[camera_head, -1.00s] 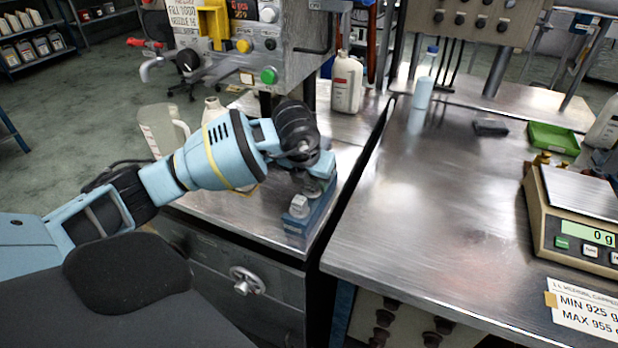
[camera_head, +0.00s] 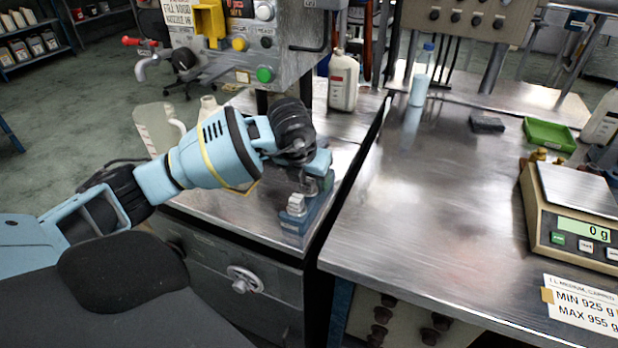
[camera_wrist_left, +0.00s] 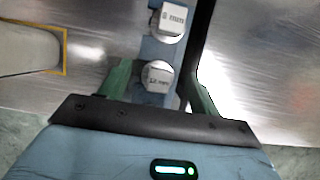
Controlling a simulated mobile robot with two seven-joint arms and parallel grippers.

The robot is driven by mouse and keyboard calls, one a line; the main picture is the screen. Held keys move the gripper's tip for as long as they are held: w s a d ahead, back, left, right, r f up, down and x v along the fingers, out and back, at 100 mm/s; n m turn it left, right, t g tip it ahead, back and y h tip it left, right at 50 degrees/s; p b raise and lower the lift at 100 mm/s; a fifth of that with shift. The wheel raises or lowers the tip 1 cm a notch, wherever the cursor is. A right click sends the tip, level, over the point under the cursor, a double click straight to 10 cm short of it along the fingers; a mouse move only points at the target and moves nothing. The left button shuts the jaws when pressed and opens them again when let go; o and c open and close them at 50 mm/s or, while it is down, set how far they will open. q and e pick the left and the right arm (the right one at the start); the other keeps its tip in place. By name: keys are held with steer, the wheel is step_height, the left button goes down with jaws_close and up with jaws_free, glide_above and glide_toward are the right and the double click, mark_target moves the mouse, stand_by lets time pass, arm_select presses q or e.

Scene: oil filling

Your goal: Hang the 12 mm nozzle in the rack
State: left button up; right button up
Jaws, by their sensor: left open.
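The blue rack (camera_head: 293,228) stands on the left metal bench near its right edge, and shows as a blue strip in the left wrist view (camera_wrist_left: 151,48). A silver nozzle with a pale top (camera_head: 296,204) is upright at its near end. In the left wrist view, a round nozzle with a label that seems to read 12 mm (camera_wrist_left: 158,77) sits over the strip, between the green fingers. A second labelled nozzle (camera_wrist_left: 170,19) is farther along the strip. My left gripper (camera_head: 315,181) is open around the nearer nozzle, with visible gaps. My right gripper is not in view.
A beige jug (camera_head: 157,130) and white bottles (camera_head: 343,82) stand on the left bench. The control box (camera_head: 262,45) overhangs its back. A dark gap separates the benches. The right bench has clear room left of the scale (camera_head: 547,215).

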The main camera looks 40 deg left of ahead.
arm_select(q)
steer(key=v, duration=0.7)
steer(key=shift+s+r, duration=0.1)
